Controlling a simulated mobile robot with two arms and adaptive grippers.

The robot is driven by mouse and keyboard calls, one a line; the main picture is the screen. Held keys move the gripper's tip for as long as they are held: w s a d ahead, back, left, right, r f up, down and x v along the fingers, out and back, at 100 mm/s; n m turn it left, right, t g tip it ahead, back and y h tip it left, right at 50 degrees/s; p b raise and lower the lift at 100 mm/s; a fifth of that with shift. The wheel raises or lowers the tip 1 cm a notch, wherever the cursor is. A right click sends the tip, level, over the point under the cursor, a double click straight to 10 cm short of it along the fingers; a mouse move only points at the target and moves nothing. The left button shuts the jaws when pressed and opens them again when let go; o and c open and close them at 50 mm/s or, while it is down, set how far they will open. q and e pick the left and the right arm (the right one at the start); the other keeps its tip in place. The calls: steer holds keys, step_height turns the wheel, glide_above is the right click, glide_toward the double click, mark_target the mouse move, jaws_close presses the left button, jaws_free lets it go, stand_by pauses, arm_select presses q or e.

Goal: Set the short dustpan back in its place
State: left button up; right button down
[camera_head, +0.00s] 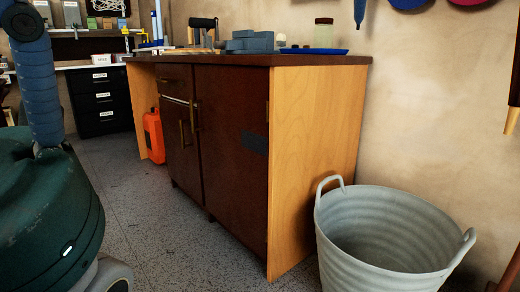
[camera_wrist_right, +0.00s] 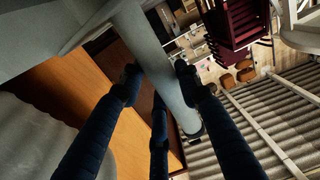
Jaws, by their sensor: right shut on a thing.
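In the right wrist view, the dark blue fingers of my right gripper (camera_wrist_right: 158,85) are closed around a pale grey cylindrical handle (camera_wrist_right: 150,50). The handle runs from the upper left down to the middle right. A broad grey surface (camera_wrist_right: 50,25) at the upper left seems joined to it; I take this to be the short dustpan, but its full shape is cut off. Neither gripper shows in the head view. I cannot identify the dustpan's place in these frames.
A dark brown cabinet (camera_head: 231,150) with a light wooden side stands in the middle, tools on top. A grey metal tub (camera_head: 375,240) stands right of it. An orange canister (camera_head: 153,136) is under the bench. Speckled floor (camera_head: 140,215) lies open in front.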

steer(key=shift+f, duration=0.15)
steer(key=c, duration=1.2)
jaws_free()
steer(key=o, duration=0.4)
steer(key=shift+f, duration=0.1)
steer(key=shift+c, duration=0.2)
steer(key=shift+s+d, duration=0.1)
steer(key=v, duration=1.1)
steer(key=shift+s+d, duration=0.25)
steer(key=shift+s, duration=0.05)
